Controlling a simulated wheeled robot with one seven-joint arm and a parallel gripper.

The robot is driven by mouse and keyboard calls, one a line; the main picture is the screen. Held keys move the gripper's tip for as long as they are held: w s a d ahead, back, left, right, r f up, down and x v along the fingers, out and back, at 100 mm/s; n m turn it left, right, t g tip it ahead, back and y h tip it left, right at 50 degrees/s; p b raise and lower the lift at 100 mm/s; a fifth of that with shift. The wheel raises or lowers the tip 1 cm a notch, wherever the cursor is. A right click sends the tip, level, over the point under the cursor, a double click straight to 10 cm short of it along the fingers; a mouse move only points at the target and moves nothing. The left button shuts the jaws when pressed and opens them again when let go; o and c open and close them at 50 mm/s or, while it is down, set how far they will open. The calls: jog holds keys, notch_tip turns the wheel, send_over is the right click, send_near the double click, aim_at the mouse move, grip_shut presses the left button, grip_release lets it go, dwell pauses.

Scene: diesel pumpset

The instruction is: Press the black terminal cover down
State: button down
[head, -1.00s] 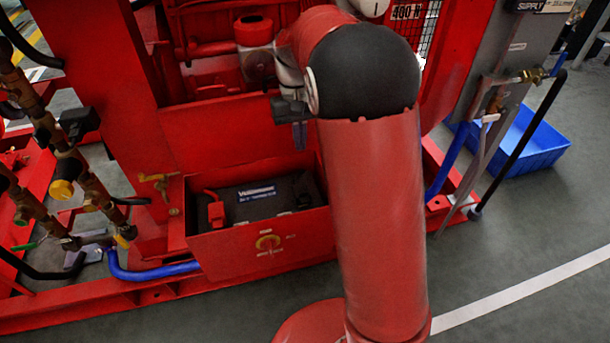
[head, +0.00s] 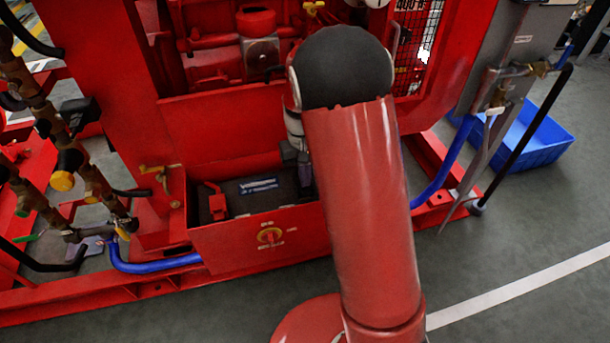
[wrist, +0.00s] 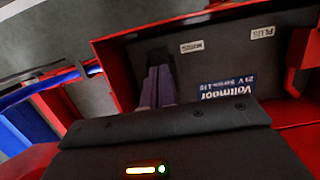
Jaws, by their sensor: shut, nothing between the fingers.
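The battery (head: 240,197) sits in an open red box, with a Vollmoor label that also shows upside down in the wrist view (wrist: 228,92). My gripper (head: 304,172) reaches down over the right end of the battery; its fingers (wrist: 160,75) are together and hold nothing. A dark block at the fingertips, near the MINUS tag, looks like the black terminal cover (wrist: 153,56); the fingers partly hide it. I cannot tell whether they touch it or whether it is raised. In the head view I cannot make out the cover near my arm.
A red terminal cover (head: 217,203) stands at the battery's left end, near the PLUS tag (wrist: 262,32). The red box wall (head: 290,232) with a yellow-and-red switch (head: 270,236) rises in front. A brass valve (head: 160,178) is left of the box. A blue bin (head: 535,140) stands at right.

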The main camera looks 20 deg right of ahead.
aim_at(307, 191)
jog(key=shift+s+f+t+b, duration=0.5)
jog(key=shift+t+b, duration=0.1)
jog(key=shift+b, duration=0.6)
jog(key=shift+s+f, duration=0.15)
jog(key=shift+s, duration=0.2)
jog(key=shift+r+p, duration=1.1)
jog(key=shift+r, duration=0.25)
notch_tip(307, 191, up, 13)
jog(key=p, duration=0.3)
jog(key=s+r+t, duration=0.3)
jog(key=s, duration=0.7)
jog(key=s+r+t, duration=0.3)
jog(key=s+r, duration=0.1)
jog(key=s, duration=0.7)
jog(key=shift+r+t, duration=0.3)
